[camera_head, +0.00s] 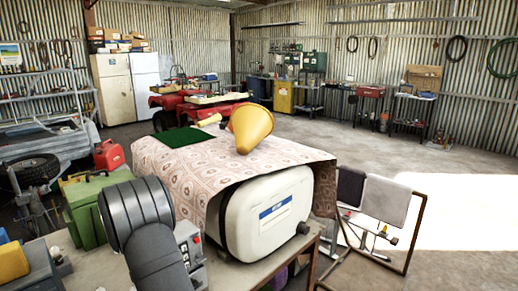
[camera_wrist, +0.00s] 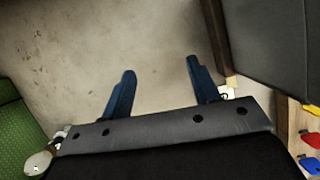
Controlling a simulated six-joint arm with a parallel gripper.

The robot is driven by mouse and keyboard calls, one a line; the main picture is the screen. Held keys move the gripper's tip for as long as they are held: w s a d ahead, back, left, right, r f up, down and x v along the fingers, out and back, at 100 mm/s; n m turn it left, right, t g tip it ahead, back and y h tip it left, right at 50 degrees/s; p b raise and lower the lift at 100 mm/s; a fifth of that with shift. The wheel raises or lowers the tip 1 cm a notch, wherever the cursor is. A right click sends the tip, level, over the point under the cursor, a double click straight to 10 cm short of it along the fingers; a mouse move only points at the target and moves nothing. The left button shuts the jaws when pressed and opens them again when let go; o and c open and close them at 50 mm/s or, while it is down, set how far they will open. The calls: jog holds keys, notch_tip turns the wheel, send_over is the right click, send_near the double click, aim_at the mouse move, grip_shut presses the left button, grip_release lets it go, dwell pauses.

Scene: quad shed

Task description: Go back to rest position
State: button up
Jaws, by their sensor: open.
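My gripper (camera_wrist: 158,75) shows in the wrist view with its two blue fingers spread apart. Nothing is between the fingers, and a stained pale surface lies beyond them. In the head view a dark grey part of my arm rises at the lower left, and the gripper itself cannot be made out there.
A patterned cloth (camera_head: 180,165) drapes a white tank (camera_head: 265,215) on a bench; a yellow funnel (camera_head: 250,128) and green mat (camera_head: 184,137) lie on top. A green container (camera_head: 85,210) stands left of my arm. In the wrist view, a dark panel (camera_wrist: 270,45) is close at right.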

notch_tip(320, 180, down, 4)
jog(key=shift+f, duration=0.1)
jog(key=shift+s+a+r, duration=0.2)
jog(key=shift+a+r, duration=0.05)
jog(key=shift+r, duration=0.4)
jog(key=shift+d+f, duration=0.1)
jog(key=shift+f, duration=0.2)
jog(key=shift+w+d, duration=0.1)
jog(key=shift+w, duration=0.1)
jog(key=v, duration=1.8)
jog(key=shift+w+r, duration=0.3)
jog(key=shift+w, duration=0.05)
jog(key=shift+f, duration=0.1)
